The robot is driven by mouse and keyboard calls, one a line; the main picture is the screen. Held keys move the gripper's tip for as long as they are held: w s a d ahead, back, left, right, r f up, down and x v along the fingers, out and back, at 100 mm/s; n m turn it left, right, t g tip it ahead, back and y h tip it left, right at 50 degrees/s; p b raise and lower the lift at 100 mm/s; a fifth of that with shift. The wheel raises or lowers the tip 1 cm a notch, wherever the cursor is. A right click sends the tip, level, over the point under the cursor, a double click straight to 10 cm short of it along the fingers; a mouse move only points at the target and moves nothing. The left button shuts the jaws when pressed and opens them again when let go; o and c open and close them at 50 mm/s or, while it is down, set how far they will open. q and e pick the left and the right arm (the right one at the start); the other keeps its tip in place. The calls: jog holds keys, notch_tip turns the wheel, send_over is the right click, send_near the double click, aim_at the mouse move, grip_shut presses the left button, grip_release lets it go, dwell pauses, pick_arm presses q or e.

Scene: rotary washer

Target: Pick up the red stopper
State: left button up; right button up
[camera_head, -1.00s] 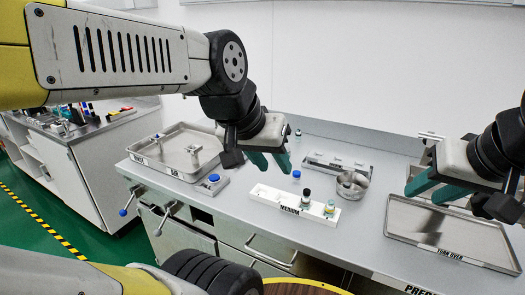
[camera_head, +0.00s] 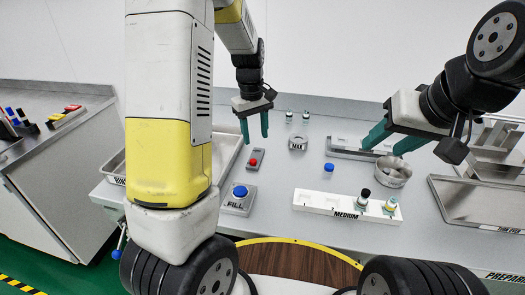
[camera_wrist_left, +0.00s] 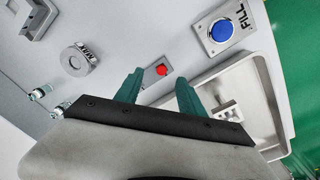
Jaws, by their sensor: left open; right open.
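The red stopper (camera_head: 254,161) looks like a small red knob on a narrow grey block, lying on the bench between the FILL button and the MAX ring. In the left wrist view the red stopper (camera_wrist_left: 161,70) shows between and beyond the fingertips. My left gripper (camera_head: 254,138) is open and empty, pointing down, its fingers close to the red stopper in the picture. It also shows in the left wrist view (camera_wrist_left: 158,82). I see no contact with the stopper. My right gripper (camera_head: 384,148) is open and empty, over the bench beside a round metal cup (camera_head: 393,172).
The blue FILL button (camera_head: 239,191) stands in front of the stopper. The MAX ring (camera_head: 298,143) lies to its right, with small vials behind. A white MEDIUM rack (camera_head: 318,202) holds vials at the front. A metal tray (camera_wrist_left: 258,100) lies close to the left gripper.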

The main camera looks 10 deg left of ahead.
aim_at(253, 160)
pick_arm(q)
jog(key=f, duration=0.1)
jog(key=w+f, duration=0.1)
jog(key=a+f, duration=0.1)
jog(key=shift+w+n+g+y, duration=0.3)
jog(key=shift+w+n, duration=0.05)
jog(key=shift+n, duration=0.05)
jog(key=f, duration=0.8)
jog(key=shift+a, duration=0.25)
grip_shut()
